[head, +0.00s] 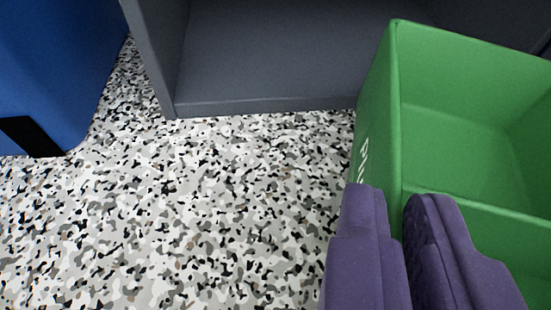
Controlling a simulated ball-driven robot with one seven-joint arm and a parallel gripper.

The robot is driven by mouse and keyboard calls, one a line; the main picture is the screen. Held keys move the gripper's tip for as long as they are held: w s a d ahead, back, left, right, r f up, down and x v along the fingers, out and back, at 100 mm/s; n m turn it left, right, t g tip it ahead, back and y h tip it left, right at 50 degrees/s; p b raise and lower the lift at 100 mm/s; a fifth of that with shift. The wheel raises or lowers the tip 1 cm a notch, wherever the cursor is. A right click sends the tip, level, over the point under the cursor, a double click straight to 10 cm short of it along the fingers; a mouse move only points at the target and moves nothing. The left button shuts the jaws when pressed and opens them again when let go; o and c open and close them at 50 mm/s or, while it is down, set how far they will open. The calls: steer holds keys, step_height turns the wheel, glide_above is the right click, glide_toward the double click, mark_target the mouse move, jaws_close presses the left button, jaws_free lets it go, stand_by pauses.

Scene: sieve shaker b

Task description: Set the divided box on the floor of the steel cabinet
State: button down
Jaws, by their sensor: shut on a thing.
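The green divided box (372,127) fills the right side of the head view. Its open compartments show, split by a low divider, and white lettering is on its left wall. My gripper (402,205) has purple fingers on either side of the box's left wall and is shut on it. The right and near parts of the box are out of view. The grey steel cabinet (270,106) stands open at the top of the view. Its bare floor (270,50) shows behind a low front edge. The box hides the right part of the cabinet's front.
A blue body (50,65) with a black foot or bracket (32,137) stands at the upper left, beside the cabinet's left wall (155,50). The speckled floor (190,200) in front of the cabinet is clear.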

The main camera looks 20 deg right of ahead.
steer(key=f+b, duration=0.1)
steer(key=f, duration=0.1)
steer(key=w+f+b, duration=0.1)
steer(key=f, duration=0.1)
steer(key=shift+w, duration=0.15)
steer(key=shift+r, duration=0.2)
steer(key=c, duration=1.7)
jaws_free()
steer(key=shift+f, duration=0.15)
steer(key=o, duration=0.5)
